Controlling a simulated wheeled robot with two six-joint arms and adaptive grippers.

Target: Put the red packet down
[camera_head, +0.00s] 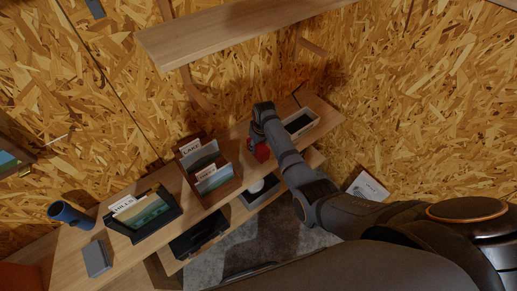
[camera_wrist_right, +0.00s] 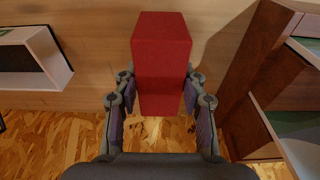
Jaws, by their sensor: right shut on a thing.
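The red packet (camera_head: 262,153) is a small red box at the bench's right part, in the head view. My right gripper (camera_head: 256,146) is shut on it. In the wrist view the red packet (camera_wrist_right: 161,50) sits between the two fingers of the right gripper (camera_wrist_right: 160,92), with one finger against each side. The arm hides part of the packet in the head view. I cannot tell whether the packet touches the plank bench (camera_head: 146,181). My left gripper is not in view.
A wooden rack with cards (camera_head: 231,186) stands left of the packet, a white-rimmed box (camera_head: 314,119) right of it. Farther left are a black card tray (camera_head: 119,232), a blue cup (camera_head: 68,213) and a grey block (camera_head: 96,258). A shelf (camera_head: 215,32) hangs above.

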